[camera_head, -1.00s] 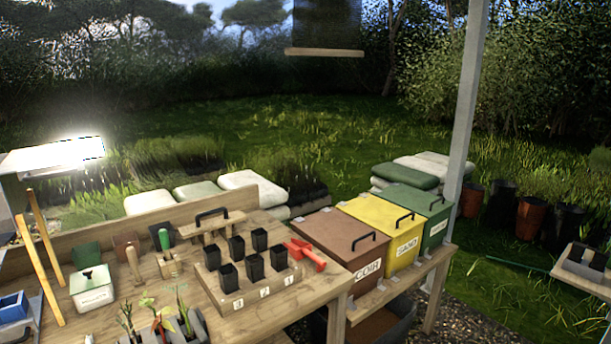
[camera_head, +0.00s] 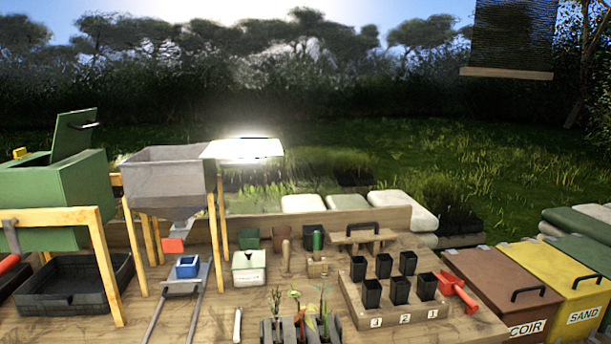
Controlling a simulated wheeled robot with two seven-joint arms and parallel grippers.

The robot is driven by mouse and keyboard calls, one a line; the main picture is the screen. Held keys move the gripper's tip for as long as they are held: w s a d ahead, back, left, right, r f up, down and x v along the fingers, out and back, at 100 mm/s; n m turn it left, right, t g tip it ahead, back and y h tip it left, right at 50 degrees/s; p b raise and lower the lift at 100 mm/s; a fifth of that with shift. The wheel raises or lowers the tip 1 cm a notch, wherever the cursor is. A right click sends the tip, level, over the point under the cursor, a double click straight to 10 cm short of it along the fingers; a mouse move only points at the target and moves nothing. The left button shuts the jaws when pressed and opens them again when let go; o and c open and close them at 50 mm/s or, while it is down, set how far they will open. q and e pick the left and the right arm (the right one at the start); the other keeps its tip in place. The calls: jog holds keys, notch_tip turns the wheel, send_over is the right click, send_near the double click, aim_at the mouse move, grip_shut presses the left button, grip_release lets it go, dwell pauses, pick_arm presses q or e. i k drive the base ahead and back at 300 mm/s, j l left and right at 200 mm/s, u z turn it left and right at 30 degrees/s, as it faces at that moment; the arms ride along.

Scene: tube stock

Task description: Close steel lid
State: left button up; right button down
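A grey steel hopper (camera_head: 165,182) stands on wooden posts over the bench at the left. Its top is uncovered. A pale flat panel (camera_head: 243,150), bright with glare, sticks out sideways from the hopper's right rim. It looks like the steel lid, folded open, but the glare hides its hinge and any handle. Neither of my grippers is in view.
A green bin (camera_head: 58,198) left of the hopper has its green lid (camera_head: 75,133) raised. Below are a black tray (camera_head: 75,290) and a blue container (camera_head: 187,267). Black pots (camera_head: 383,266) and a red tool (camera_head: 458,292) stand right. Brown (camera_head: 497,283) and yellow (camera_head: 570,275) bins are shut.

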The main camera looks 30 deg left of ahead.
aim_at(237, 154)
jog(key=k+j+u, duration=0.1)
jog(key=u, duration=1.05)
jog(key=k+j, duration=0.05)
